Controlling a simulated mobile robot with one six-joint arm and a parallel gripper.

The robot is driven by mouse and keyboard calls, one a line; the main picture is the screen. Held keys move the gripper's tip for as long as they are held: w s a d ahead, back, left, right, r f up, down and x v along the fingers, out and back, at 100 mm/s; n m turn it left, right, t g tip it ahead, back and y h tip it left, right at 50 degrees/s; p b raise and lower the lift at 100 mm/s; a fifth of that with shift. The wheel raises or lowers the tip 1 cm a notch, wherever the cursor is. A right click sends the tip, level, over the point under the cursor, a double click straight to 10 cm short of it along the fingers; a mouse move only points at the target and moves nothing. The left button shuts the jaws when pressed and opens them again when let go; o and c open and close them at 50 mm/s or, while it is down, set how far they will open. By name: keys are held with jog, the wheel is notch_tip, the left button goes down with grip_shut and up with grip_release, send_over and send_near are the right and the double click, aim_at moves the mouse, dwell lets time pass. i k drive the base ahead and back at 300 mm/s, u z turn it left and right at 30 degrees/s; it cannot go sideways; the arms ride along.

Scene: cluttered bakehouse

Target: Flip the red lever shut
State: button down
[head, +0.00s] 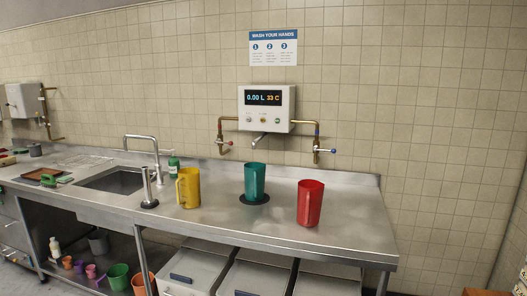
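The red lever (227,143) is a small handle on the copper pipe to the left of the wall-mounted dispenser box (266,108). It sticks out roughly sideways to the right, across the pipe's vertical run. A similar lever with a blue tip (328,150) sits on the right-hand pipe and also points right. The box display reads 0.00 L and 33 C. Its spout (258,140) points down above a teal jug (254,180); I cannot tell clearly whether water runs. My gripper is not in view.
The teal jug stands on a dark round pad (254,200) on the steel counter (345,235). A yellow jug (188,187) stands left, a red jug (310,203) right. A sink (115,181) with a tall faucet (157,155) is farther left. Grey bins (255,278) sit below.

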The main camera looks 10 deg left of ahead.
aim_at(218, 141)
jog(key=z, duration=0.15)
jog(key=k, duration=0.55)
jog(key=z, duration=0.15)
jog(key=i, duration=0.55)
jog(key=u, duration=0.65)
jog(key=i, duration=0.65)
jog(key=u, duration=0.75)
jog(key=i, duration=0.7)
jog(key=u, duration=0.85)
jog(key=i, duration=1.1)
jog(key=u, duration=0.7)
